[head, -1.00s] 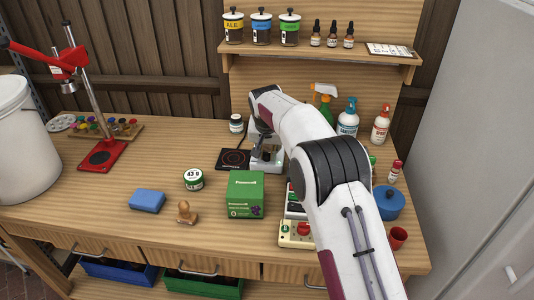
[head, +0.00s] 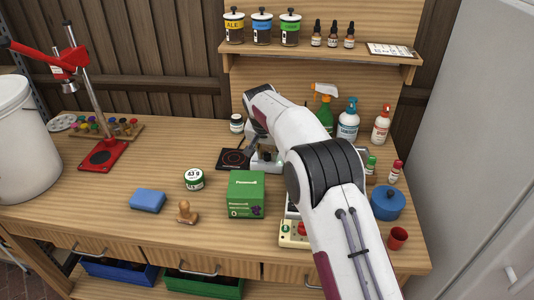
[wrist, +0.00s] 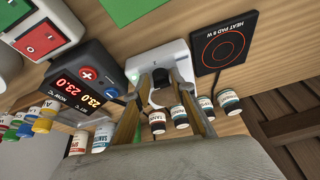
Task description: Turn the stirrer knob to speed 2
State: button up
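The stirrer (wrist: 178,67) is a white box, seen in the wrist view beyond my fingers; it also shows in the head view (head: 268,166), partly hidden by my arm. Its dark knob (wrist: 160,97) shows between my fingers in the wrist view. My gripper (wrist: 160,108) is open, with one finger on each side of the knob. I cannot tell whether either finger touches it. The knob's speed marks are not readable. In the head view my arm hides most of the gripper.
A heat pad (wrist: 223,43) lies right of the stirrer in the wrist view, and a dark temperature controller (wrist: 83,82) with red digits stands left. Several small labelled bottles (wrist: 180,117) are close to the fingers. A green box (head: 246,195) stands in front of the stirrer in the head view.

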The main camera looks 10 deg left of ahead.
aim_at(261, 179)
jog(key=shift+r, duration=0.15)
jog(key=shift+s+a+r, duration=0.1)
jog(key=shift+s+r, duration=0.6)
jog(key=shift+s, duration=1.65)
jog(key=shift+s+a+r, duration=0.1)
jog(key=shift+s+r, duration=0.65)
jog(key=shift+s, duration=1.55)
jog(key=shift+s+r, duration=0.7)
jog(key=shift+s, duration=1.65)
jog(key=shift+o, duration=1.4)
jog(key=shift+s+d, duration=0.1)
jog(key=shift+d, duration=0.05)
